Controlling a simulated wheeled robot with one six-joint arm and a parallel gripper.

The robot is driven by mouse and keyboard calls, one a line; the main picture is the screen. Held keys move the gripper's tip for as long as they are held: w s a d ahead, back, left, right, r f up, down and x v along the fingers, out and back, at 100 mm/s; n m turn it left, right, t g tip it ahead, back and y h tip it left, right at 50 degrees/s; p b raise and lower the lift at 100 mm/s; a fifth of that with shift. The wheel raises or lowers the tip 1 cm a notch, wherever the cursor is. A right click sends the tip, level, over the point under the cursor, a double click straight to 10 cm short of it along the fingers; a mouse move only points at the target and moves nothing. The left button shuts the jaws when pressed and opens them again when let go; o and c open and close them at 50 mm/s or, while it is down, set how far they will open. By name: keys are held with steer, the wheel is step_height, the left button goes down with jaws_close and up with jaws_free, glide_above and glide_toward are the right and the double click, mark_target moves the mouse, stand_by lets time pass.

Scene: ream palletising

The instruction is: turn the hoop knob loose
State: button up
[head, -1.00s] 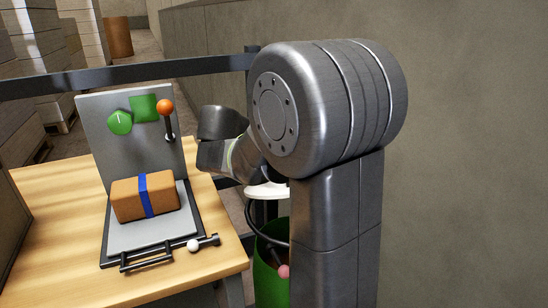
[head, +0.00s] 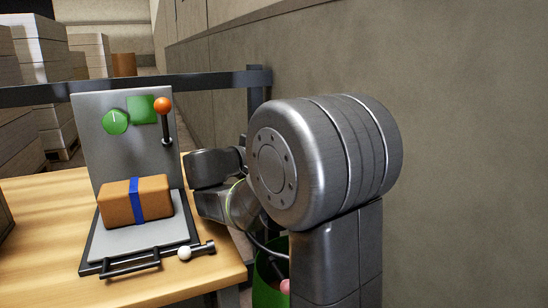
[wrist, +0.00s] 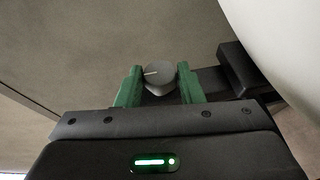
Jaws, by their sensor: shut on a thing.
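In the wrist view my gripper (wrist: 160,88) has two green fingers. They are shut on a round grey knob (wrist: 158,73), one finger on each side of it. The knob has a white pointer line across its face, pointing left in the picture. It sits in front of a dark bar. In the head view the gripper and this knob are hidden; my own arm fills the middle.
A wooden bench (head: 50,211) at left carries a grey stand (head: 96,138) with a green dial (head: 115,122), an orange-topped lever (head: 162,105) and a brown blue-banded package (head: 120,206). A dark rail (head: 200,82) runs behind. A green bin (head: 267,284) stands below my arm.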

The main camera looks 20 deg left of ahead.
steer(key=o, duration=1)
